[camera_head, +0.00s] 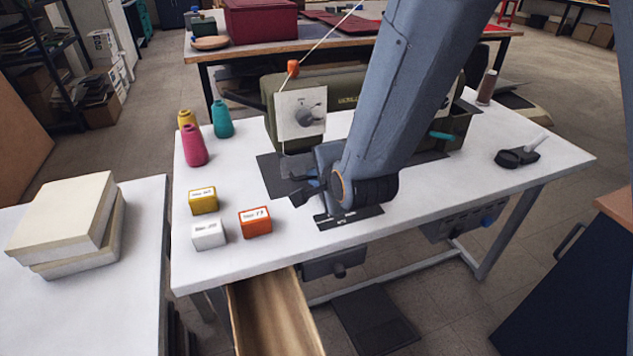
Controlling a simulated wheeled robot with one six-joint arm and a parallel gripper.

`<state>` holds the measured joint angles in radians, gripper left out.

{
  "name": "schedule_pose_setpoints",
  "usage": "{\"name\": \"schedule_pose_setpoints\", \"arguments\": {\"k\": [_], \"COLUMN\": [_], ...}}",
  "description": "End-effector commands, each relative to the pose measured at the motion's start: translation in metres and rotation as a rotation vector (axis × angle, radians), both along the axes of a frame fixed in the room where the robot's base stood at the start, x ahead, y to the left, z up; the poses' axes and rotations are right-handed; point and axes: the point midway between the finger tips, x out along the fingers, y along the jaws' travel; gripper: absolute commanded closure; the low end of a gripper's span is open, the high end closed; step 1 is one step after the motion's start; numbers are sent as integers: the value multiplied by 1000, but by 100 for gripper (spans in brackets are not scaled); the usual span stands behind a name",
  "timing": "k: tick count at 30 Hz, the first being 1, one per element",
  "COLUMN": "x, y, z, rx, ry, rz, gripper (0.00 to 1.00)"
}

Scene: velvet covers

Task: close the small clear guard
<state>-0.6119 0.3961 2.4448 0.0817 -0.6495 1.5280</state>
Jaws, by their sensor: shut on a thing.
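An olive green sewing machine (345,98) stands on the white table, with a pale square plate with a dark knob (300,112) on its left end. My gripper (302,190) is low in front of that end, just below the plate and close to the needle area. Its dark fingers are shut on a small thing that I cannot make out. The small clear guard cannot be told apart in this view; the needle area is partly hidden by my gripper and arm. My arm also covers the middle of the machine.
Yellow, pink and teal thread cones (194,146) stand left of the machine. Yellow, white and orange labelled boxes (255,222) sit at the front left. A black tool (517,157) lies at the right. A wooden drawer (272,312) is open below the front edge.

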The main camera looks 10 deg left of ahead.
Motion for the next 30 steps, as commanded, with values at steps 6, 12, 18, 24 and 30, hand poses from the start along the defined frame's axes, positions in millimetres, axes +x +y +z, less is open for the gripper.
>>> {"name": "schedule_pose_setpoints", "arguments": {"k": [6,12,18,24,30], "x": [0,1,1,0,0], "y": [0,0,0,0,0], "z": [-1,-1,-1,-1,-1], "rx": [12,12,12,12,13], "ry": [-19,-21,-21,-21,-20], "rz": [0,-1,-1,-1,0], "gripper": [100,100,89,74,74]}}
